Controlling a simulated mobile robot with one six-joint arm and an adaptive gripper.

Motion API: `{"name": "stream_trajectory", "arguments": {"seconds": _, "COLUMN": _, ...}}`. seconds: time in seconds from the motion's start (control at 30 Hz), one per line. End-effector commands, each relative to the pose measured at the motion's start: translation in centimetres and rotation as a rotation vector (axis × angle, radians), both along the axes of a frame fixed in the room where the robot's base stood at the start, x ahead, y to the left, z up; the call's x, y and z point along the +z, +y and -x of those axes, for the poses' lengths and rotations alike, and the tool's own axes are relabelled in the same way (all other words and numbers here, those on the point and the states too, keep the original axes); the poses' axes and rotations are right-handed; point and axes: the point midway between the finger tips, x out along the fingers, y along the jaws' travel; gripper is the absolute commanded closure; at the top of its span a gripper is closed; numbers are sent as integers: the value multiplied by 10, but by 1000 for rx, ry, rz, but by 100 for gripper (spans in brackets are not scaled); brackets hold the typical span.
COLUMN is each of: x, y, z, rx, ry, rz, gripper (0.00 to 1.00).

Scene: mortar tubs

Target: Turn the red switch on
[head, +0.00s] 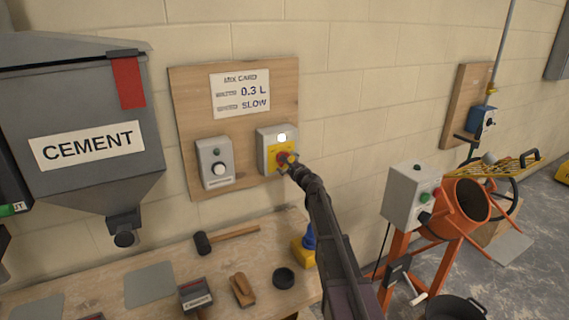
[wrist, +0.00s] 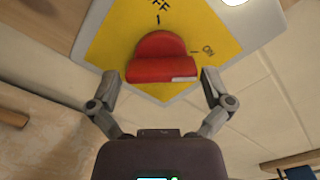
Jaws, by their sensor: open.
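The red switch (wrist: 160,60) is a rotary knob on a yellow plate (wrist: 110,42) with OFF and ON marks. In the wrist view OFF is above the knob and ON is to its upper right. I cannot tell which mark the knob points to. In the head view the switch box (head: 264,140) is on a wooden wall board, and my gripper partly hides the knob. My gripper (wrist: 161,79) is open, with one finger on each side of the knob's lower part. It also shows in the head view (head: 289,163). Whether the fingers touch the knob is unclear.
A bright white lamp (head: 282,138) is above the switch. A grey box with a white knob (head: 218,169) is to its left. A cement hopper (head: 90,120) hangs farther left. A bench (head: 175,260) with a mallet (head: 203,243) is below, and an orange mixer (head: 465,200) stands right.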

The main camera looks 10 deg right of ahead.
Motion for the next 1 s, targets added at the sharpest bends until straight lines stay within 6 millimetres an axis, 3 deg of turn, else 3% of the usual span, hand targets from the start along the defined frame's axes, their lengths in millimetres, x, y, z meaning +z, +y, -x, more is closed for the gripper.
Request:
{"name": "stream_trajectory", "arguments": {"seconds": 0.37, "x": 0, "y": -6, "z": 19, "rx": -1, "ry": -1, "rz": 0, "gripper": 0}}
{"name": "stream_trajectory", "arguments": {"seconds": 1.0, "x": 0, "y": -33, "z": 107, "rx": 1, "ry": 1, "rz": 0, "gripper": 0}}
